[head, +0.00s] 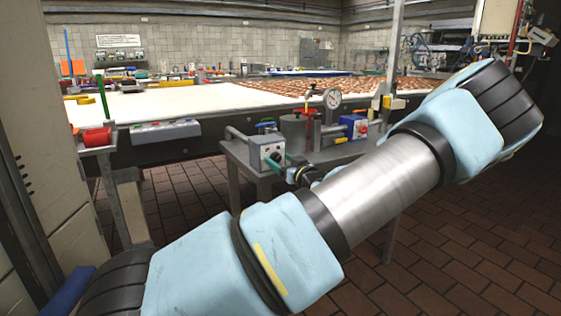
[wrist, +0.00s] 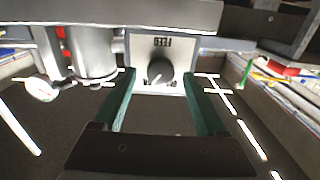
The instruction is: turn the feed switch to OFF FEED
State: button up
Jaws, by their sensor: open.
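The feed switch is a dark round knob (wrist: 159,71) on the face of a light grey box (wrist: 143,49), with a small dark label plate above it in the wrist view. The wording and the knob's setting are too small to read surely. In the head view the box (head: 262,149) stands at the left end of a small metal stand. My gripper (wrist: 158,76) is open, its two green fingers either side of the knob in the picture, with nothing held. I cannot tell whether they touch it. In the head view my gripper (head: 291,160) is close in front of the box, partly hidden by my arm.
A pressure gauge (head: 332,98), a metal cylinder (head: 294,129) and a blue box (head: 354,126) with a red knob share the stand. A long white conveyor (head: 170,103) runs behind. A red container (head: 97,137) is at the left. The brick floor (head: 480,240) is open at the right.

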grip_shut()
dwell(0.6)
